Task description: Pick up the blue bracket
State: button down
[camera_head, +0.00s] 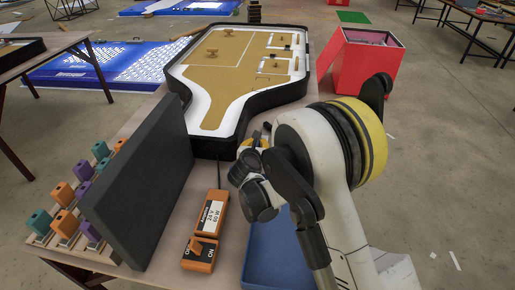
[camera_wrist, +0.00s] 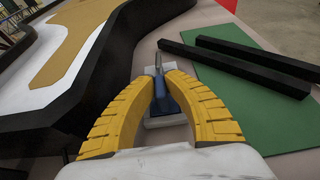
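In the wrist view, the blue bracket (camera_wrist: 160,90) is a small blue piece with a grey upright part at its far end. It is between the yellow fingers of my gripper (camera_wrist: 160,74). The fingers curve inward, their tips close together, one on each side of the bracket, and appear shut on it. A pale block (camera_wrist: 165,120) shows just below the blue piece; I cannot tell whether they are joined.
A black-rimmed tan and white board (camera_head: 235,58) stands beside the bracket. Dark bars (camera_wrist: 235,68) lie on a green mat (camera_wrist: 285,125) to the right. An orange power supply (camera_head: 208,225), dark upright panel (camera_head: 145,180), several coloured blocks (camera_head: 65,195) and a red box (camera_head: 360,66) are around.

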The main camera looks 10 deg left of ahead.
jog(key=shift+r, duration=0.1)
dwell(0.4)
notch_tip(320, 180, up, 5)
jog(key=p, duration=0.3)
jog(key=w+d+r+p, duration=0.4)
jog(key=d+r, duration=0.1)
jog(key=d, duration=0.6)
jog(key=shift+r, duration=0.4)
jog(key=shift+w, duration=0.1)
notch_tip(320, 180, up, 5)
jog(key=p, duration=0.2)
jog(key=shift+p, duration=0.4)
